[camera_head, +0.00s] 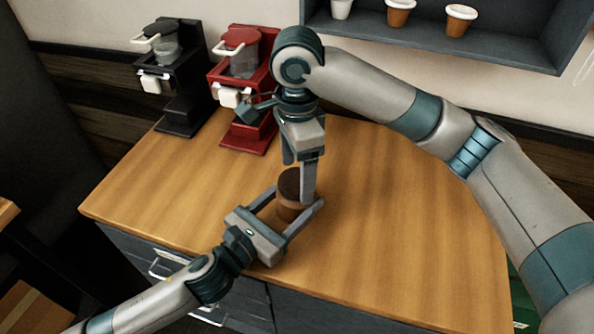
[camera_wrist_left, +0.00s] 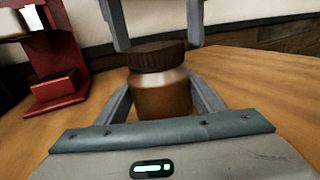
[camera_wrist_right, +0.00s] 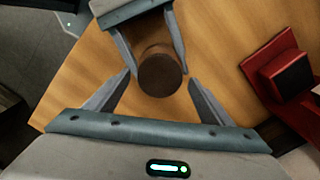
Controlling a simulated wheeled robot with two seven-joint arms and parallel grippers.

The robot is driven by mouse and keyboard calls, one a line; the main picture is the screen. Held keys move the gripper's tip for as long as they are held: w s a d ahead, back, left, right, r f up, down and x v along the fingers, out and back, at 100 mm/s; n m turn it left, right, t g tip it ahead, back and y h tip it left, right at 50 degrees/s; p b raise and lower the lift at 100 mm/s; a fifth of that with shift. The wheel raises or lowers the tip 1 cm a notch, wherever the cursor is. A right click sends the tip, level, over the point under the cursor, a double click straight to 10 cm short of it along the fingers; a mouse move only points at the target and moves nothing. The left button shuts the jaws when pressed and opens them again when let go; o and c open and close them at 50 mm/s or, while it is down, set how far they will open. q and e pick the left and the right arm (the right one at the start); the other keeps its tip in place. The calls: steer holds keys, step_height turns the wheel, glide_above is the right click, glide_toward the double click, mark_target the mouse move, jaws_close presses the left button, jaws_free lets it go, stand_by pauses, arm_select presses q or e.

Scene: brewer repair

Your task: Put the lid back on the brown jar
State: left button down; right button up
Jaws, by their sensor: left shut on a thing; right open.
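The brown jar (camera_head: 289,207) stands upright on the wooden counter, and it also shows in the left wrist view (camera_wrist_left: 160,92). The dark brown lid (camera_wrist_left: 158,56) sits on top of the jar's mouth; in the right wrist view the lid (camera_wrist_right: 160,75) is seen from above. My left gripper (camera_head: 293,198) is shut on the jar's body, one finger on each side. My right gripper (camera_wrist_right: 161,86) is open above the jar, its fingers apart on either side of the lid and not touching it. Whether the lid is screwed tight cannot be told.
A red coffee brewer (camera_head: 243,85) and a black brewer (camera_head: 175,75) stand at the back left of the counter (camera_head: 400,230). A grey wall shelf (camera_head: 420,38) with several cups hangs at the back. The counter's right side is clear.

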steer(key=shift+r, duration=1.95)
steer(key=shift+c, duration=0.4)
